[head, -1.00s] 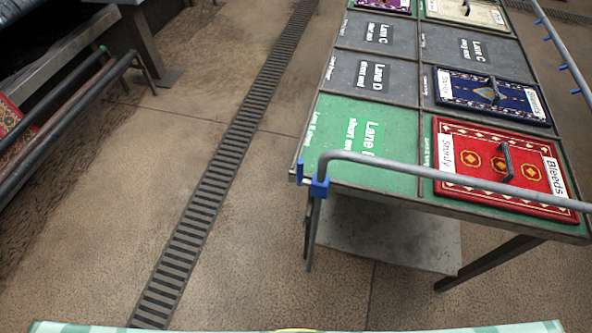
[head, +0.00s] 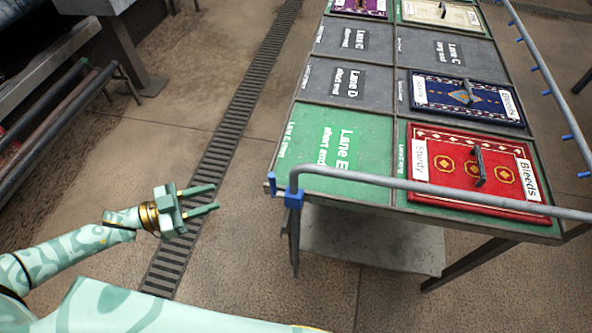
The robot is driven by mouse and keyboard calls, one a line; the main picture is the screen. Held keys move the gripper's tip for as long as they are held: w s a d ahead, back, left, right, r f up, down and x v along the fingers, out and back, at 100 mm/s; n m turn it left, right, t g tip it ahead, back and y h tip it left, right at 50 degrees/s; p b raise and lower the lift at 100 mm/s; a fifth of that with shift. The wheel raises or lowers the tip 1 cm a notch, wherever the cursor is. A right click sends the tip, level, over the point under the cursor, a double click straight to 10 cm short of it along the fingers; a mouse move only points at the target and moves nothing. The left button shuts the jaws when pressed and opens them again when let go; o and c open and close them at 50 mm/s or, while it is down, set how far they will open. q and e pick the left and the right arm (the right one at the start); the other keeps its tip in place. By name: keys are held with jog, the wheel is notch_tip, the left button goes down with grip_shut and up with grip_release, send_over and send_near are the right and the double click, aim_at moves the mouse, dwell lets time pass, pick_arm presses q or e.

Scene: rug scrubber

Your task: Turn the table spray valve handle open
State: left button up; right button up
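A grey spray pipe (head: 400,184) runs along the table's near edge and bends down at the near left corner. A blue fitting (head: 293,198) sits on the pipe at that corner, with a small blue upright piece (head: 272,183) just left of it. This looks like the valve and its handle, but it is too small to tell how the handle is turned. My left gripper (head: 216,198) is left of the blue fitting, apart from it, over the floor drain. Its two fingers are spread, with nothing between them, and point right. My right gripper is not in view.
The table (head: 330,185) carries lane panels, a red rug sample (head: 450,190) and a blue rug sample (head: 440,95). Another pipe (head: 545,75) with blue nozzles runs along its right side. A drain grate (head: 215,150) crosses open floor. Rollers (head: 60,130) stand at left.

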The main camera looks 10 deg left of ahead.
aim_at(272, 177)
pick_arm(q)
jog(key=shift+n+h, duration=0.3)
jog(key=shift+h, duration=0.2)
jog(key=x, duration=0.5)
jog(key=r+x, duration=0.1)
jog(key=x, duration=1)
jog(key=shift+s+d+r, duration=0.15)
jog(key=shift+s+d, duration=0.1)
jog(key=shift+d, duration=0.05)
grip_shut()
